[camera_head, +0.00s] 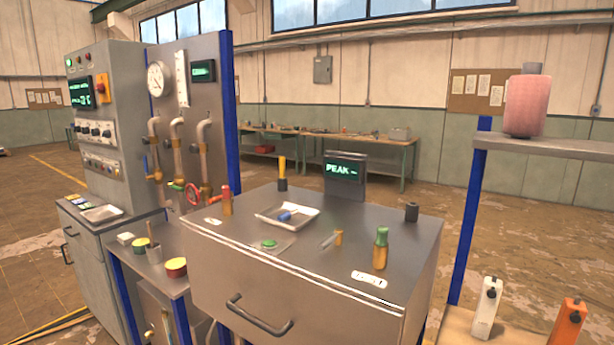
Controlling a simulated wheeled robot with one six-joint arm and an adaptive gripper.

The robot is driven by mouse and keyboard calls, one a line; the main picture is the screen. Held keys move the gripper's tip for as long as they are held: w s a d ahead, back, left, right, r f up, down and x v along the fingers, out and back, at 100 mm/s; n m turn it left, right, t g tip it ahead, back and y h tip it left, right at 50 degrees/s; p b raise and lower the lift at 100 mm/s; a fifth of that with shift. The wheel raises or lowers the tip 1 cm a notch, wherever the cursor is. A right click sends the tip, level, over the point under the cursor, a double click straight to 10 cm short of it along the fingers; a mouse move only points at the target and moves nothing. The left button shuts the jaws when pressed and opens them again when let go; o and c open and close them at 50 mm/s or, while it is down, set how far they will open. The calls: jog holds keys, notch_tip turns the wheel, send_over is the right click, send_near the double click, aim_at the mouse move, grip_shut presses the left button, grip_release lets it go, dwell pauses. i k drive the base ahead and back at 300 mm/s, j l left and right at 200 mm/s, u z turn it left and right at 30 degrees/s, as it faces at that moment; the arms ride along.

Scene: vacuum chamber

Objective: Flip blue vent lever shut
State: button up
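I cannot clearly make out a blue vent lever or tell its position. The pipework (177,150) stands on the grey panel at the left, with several bent copper-coloured pipes and small dark fittings beside them. My gripper is not in view.
The metal bench (330,262) has a yellow-handled item (282,172), a green-topped bottle (380,248) and a PEAK display (345,175) on top. A low side table (185,290) with small pots stands before the pipes. A shelf (550,147) with a pink cylinder (526,106) is at right.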

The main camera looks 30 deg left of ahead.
aim_at(145, 159)
jog(key=j+u, duration=0.15)
jog(key=u, duration=0.45)
jog(key=i+j+u, duration=0.4)
jog(key=j, duration=0.2)
jog(key=i+j+u, duration=0.35)
jog(key=j, duration=0.15)
jog(key=i+j+u, duration=0.1)
jog(key=i+j, duration=0.85)
